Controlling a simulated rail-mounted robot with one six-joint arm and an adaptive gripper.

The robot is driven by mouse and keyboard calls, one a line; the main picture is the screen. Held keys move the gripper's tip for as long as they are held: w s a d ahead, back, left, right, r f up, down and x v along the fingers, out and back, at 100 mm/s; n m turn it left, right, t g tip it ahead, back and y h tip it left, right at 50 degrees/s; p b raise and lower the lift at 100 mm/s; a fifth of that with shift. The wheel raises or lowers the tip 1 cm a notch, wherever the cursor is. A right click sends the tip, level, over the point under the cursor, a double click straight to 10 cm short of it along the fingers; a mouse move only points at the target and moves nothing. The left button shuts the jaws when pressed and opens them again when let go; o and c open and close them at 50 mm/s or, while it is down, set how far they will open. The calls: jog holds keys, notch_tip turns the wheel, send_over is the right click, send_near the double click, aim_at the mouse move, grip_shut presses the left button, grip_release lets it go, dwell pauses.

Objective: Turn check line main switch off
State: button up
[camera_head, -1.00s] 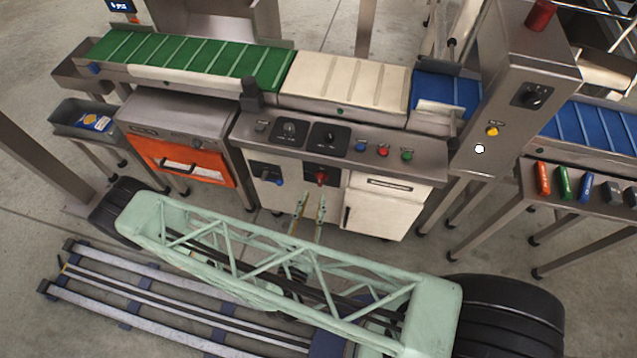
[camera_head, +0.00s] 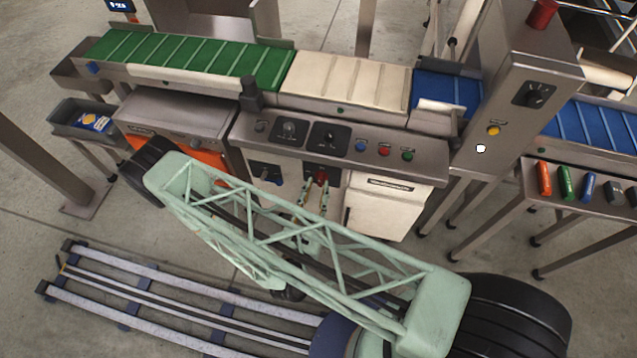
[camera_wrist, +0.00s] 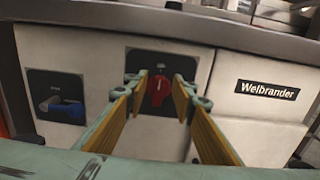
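A red rotary switch (camera_head: 321,177) on a dark plate sits on the pale cabinet front. In the wrist view the red knob (camera_wrist: 159,90) stands roughly upright with a light mark on its face. A second rotary switch, with a blue handle (camera_head: 270,180), sits to its left; this blue handle (camera_wrist: 66,110) lies roughly level in the wrist view. I cannot read which one is labelled check line main. My gripper (camera_head: 312,189) is open and empty. In the wrist view its fingers (camera_wrist: 160,82) flank the red knob from in front; contact cannot be made out.
The console (camera_head: 345,137) with dials and coloured buttons overhangs the switches. A pale door marked Welbrander (camera_wrist: 268,90) is to the right, and an orange-fronted unit (camera_head: 205,160) to the left. A grey post (camera_head: 510,100) with a yellow button stands further right.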

aim_at(321, 179)
jog(key=shift+x, duration=1.1)
jog(key=shift+w, duration=0.1)
jog(key=shift+c, duration=0.2)
grip_shut()
